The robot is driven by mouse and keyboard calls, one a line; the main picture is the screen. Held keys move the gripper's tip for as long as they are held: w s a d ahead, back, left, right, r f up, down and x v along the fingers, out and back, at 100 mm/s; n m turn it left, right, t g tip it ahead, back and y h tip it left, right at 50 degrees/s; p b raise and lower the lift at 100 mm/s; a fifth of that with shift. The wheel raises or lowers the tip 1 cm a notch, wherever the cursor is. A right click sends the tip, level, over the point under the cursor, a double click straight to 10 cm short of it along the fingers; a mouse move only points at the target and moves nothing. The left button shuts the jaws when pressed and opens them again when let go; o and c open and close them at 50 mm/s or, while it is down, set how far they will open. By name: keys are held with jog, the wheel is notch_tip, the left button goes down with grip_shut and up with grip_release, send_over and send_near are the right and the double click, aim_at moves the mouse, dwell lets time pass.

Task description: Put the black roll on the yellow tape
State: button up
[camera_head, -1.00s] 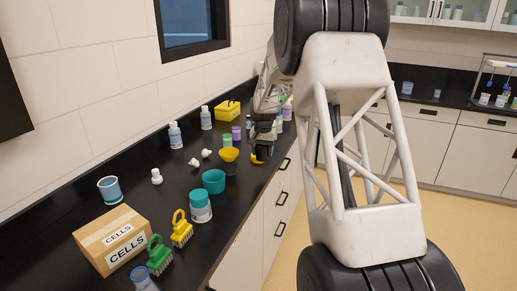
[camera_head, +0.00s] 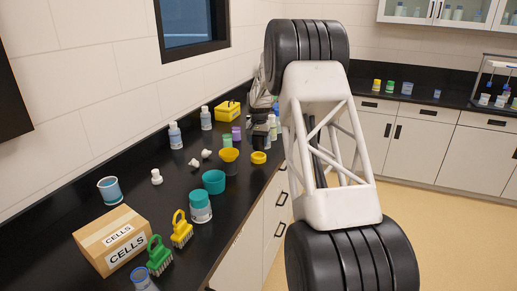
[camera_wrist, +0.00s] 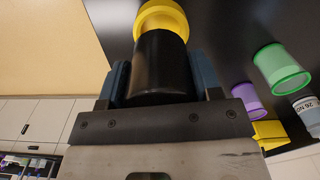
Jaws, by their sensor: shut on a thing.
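The black roll (camera_wrist: 160,65) is a dark cylinder between the two blue-grey fingers of my gripper (camera_wrist: 160,82) in the wrist view. My gripper is shut on it. The yellow tape (camera_head: 258,157) is a ring lying on the black counter near its front edge. In the wrist view the tape (camera_wrist: 161,13) shows just past the far end of the roll, which hides part of it. I cannot tell whether roll and tape touch. In the head view my gripper is small and dark, just behind and above the tape.
A purple-topped container (camera_head: 236,133) and a green one (camera_head: 227,140) are close behind. A yellow box (camera_head: 228,110) is at the wall. Teal containers, brushes and a cardboard box (camera_head: 112,240) fill the nearer counter.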

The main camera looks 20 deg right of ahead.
aim_at(258, 148)
jog(key=shift+w, duration=0.15)
jog(key=shift+f, duration=1.75)
jog(key=shift+f, duration=0.25)
jog(key=o, duration=1)
jog(key=shift+r, duration=0.1)
notch_tip(258, 148, up, 12)
jog(key=shift+r, duration=0.15)
